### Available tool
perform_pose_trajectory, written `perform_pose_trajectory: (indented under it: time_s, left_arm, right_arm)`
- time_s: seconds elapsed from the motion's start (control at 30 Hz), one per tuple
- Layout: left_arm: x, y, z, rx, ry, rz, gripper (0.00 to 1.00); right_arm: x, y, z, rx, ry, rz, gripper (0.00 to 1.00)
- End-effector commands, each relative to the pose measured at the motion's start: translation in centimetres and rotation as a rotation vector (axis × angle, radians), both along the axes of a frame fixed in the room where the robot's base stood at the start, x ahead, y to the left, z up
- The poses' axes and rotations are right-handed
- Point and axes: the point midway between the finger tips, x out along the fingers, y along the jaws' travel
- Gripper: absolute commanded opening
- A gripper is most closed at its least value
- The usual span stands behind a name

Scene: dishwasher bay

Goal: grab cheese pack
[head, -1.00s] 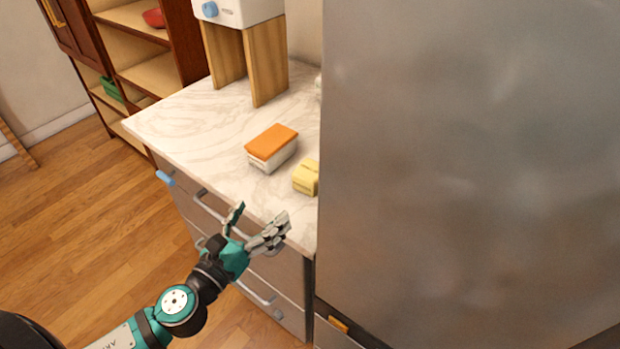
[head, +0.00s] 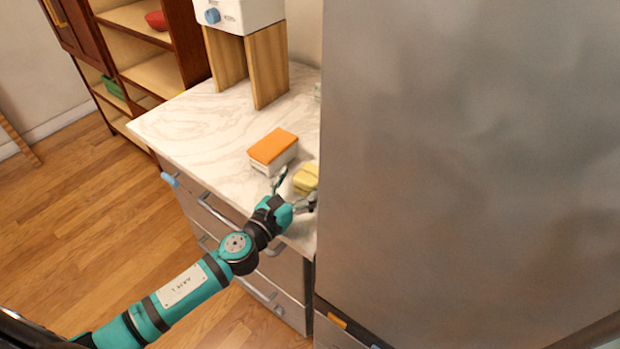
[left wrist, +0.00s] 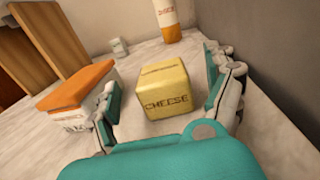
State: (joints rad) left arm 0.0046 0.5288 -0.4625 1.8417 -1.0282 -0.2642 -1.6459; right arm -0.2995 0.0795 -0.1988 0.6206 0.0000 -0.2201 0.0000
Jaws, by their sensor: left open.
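The cheese pack (left wrist: 166,88) is a small yellow block with "CHEESE" printed on its front. It sits on the marble counter between the spread fingers of my left gripper (left wrist: 165,98) in the left wrist view. A gap shows on both sides of it, so the fingers do not appear to press on it. In the head view the cheese pack (head: 307,179) lies near the counter's right end, just beyond my open left gripper (head: 296,190). My right gripper is out of view.
An orange-topped white box (head: 273,150) stands close to the left of the cheese pack. The tall grey metal panel (head: 470,170) is close on the right. A white bottle with an orange base (left wrist: 167,18) stands behind. The marble counter (head: 190,125) is clear farther left.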

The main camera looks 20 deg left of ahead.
Motion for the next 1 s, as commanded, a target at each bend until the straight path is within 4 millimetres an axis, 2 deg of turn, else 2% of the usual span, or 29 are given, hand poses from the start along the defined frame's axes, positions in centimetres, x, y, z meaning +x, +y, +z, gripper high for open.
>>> perform_pose_trajectory:
  time_s: [0.1, 0.27, 0.57, 1.0]
  left_arm:
    - [1.9, -0.5, -0.2, -0.005, -0.002, 0.002, 0.87]
    - [3.8, -0.9, -0.3, -0.002, -0.001, 0.001, 0.87]
    - [4.2, -1.1, -0.5, -0.001, 0.0, 0.001, 0.87]
    - [4.2, -1.0, -0.5, -0.001, 0.0, 0.001, 0.29]
  right_arm:
    - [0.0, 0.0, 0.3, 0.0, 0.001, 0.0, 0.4]
    - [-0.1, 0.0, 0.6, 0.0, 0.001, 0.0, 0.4]
    - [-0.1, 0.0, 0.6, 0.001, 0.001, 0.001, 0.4]
    - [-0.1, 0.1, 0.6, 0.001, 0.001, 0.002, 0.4]
